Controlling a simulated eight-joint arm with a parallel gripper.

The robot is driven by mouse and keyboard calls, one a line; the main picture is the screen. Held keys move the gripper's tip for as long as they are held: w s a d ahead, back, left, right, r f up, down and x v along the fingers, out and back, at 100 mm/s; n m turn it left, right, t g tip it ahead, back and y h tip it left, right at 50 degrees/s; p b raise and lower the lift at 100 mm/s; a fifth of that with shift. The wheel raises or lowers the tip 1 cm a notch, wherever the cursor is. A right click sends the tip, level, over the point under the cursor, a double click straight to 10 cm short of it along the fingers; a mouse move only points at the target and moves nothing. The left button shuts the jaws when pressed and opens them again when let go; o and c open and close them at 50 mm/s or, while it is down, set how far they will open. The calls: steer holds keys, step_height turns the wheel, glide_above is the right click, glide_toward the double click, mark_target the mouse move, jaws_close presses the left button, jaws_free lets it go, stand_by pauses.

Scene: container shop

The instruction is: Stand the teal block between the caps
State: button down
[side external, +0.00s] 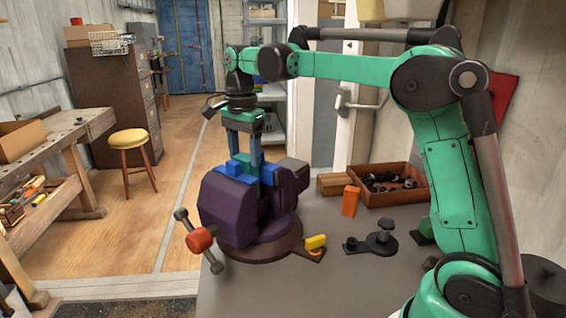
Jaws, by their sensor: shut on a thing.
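A purple bench vise (228,208) stands on a round base at the bench's left side. Blue caps (224,181) line its jaws. My gripper (244,160) points straight down over the vise, its two fingers reaching to the level of the caps. It is shut on a small block (235,167) that looks blue here and that I take to be the teal block. The block appears upright at the gap between the caps. Its lower part is hidden by the vise, so I cannot tell whether it touches the caps or the vise bottom.
An orange block (350,201) stands upright behind, near a wooden tray (407,198) of dark parts. A black clamp-like fixture (380,243) lies at centre right. A green piece (425,230) is partly hidden by my arm. The front bench is clear.

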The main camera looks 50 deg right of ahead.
stand_by(0.3)
steer(key=shift+c, duration=0.5)
jaws_free()
steer(key=shift+r, duration=2.95)
